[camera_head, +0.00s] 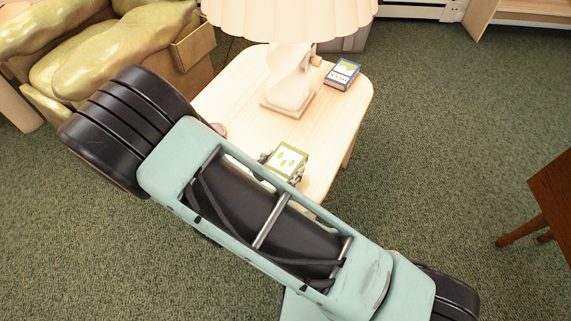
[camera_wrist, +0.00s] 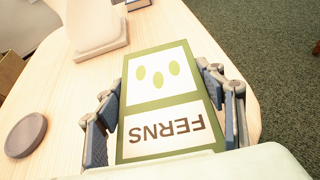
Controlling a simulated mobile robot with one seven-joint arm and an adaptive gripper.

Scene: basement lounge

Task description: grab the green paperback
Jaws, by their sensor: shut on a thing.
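The green paperback (camera_wrist: 166,98) has a white panel with green ovals and the word FERNS, upside down in the wrist view. In the head view the green paperback (camera_head: 287,160) shows just beyond my arm, over the near part of the side table. My gripper (camera_wrist: 165,103) has one finger on each long side of the book and is shut on it. In the head view my arm hides most of the gripper (camera_head: 283,163). I cannot tell whether the book rests on the table or is lifted.
The pale wooden side table (camera_head: 233,88) bears a lamp (camera_head: 289,75) and a blue book (camera_head: 342,73) at the back. A round grey disc (camera_wrist: 26,135) lies left of the gripper. A sofa (camera_head: 110,50) stands at left. A brown table (camera_head: 553,195) is at right.

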